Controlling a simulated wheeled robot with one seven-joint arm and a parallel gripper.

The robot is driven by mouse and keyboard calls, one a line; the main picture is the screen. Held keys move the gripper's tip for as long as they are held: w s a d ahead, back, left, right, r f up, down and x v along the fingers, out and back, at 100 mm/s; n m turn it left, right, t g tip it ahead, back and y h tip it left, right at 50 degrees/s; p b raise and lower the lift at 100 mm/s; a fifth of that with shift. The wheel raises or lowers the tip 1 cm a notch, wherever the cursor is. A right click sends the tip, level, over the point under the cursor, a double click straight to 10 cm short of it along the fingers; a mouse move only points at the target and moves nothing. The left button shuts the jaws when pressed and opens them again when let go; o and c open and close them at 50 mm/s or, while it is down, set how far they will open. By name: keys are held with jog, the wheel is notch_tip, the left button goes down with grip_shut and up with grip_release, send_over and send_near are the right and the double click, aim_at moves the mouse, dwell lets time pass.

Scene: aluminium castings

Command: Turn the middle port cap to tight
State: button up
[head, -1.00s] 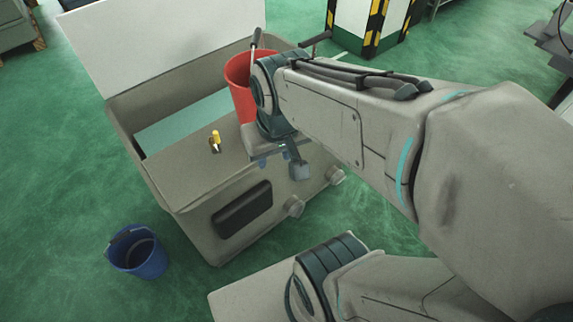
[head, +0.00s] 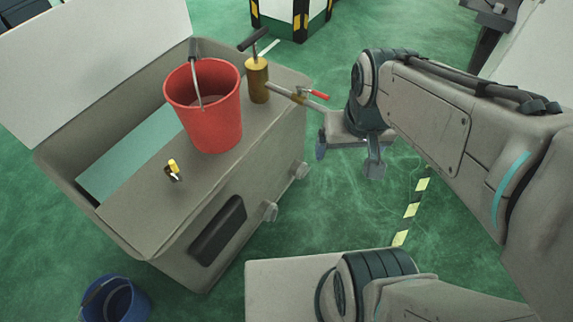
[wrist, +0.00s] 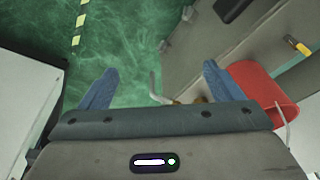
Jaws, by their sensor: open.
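Two round grey knobs, which look like port caps, stick out of the grey tank's side in the head view: a nearer cap (head: 269,211) and a farther cap (head: 301,170). I see no third one, so I cannot tell which is the middle cap. No tight marking is readable. My gripper (head: 347,162) is open and empty, to the right of the tank and apart from both caps.
A pipe with a red lever (head: 314,95) reaches toward my gripper. A blue bucket (head: 115,300) is at lower left. Floor right of the tank is free.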

jog(key=shift+o, duration=0.3)
jog(key=w+f+g+y+b, duration=0.1)
jog(key=w+f+g+b, duration=0.1)
jog(key=f, duration=0.6)
jog(key=w+f+g+y+b, duration=0.1)
jog(key=w+f+b, duration=0.3)
jog(key=f, duration=0.5)
jog(key=shift+w+a+f+g+y+b, duration=0.3)
jog(key=shift+w+g+y+b, duration=0.15)
jog(key=shift+b, duration=0.7)
jog(key=m+t+y+b, duration=1.1)
jog(key=m+t+b, duration=0.15)
jog(key=b, duration=1.35)
send_near(274, 215)
jog(key=b+x, duration=0.1)
jog(key=x, duration=0.2)
jog(key=b+x, duration=0.2)
jog(key=x, duration=0.1)
jog(key=f+b+x, duration=0.1)
jog(key=x, duration=0.3)
jog(key=shift+w, duration=0.25)
jog(key=c, duration=0.7)
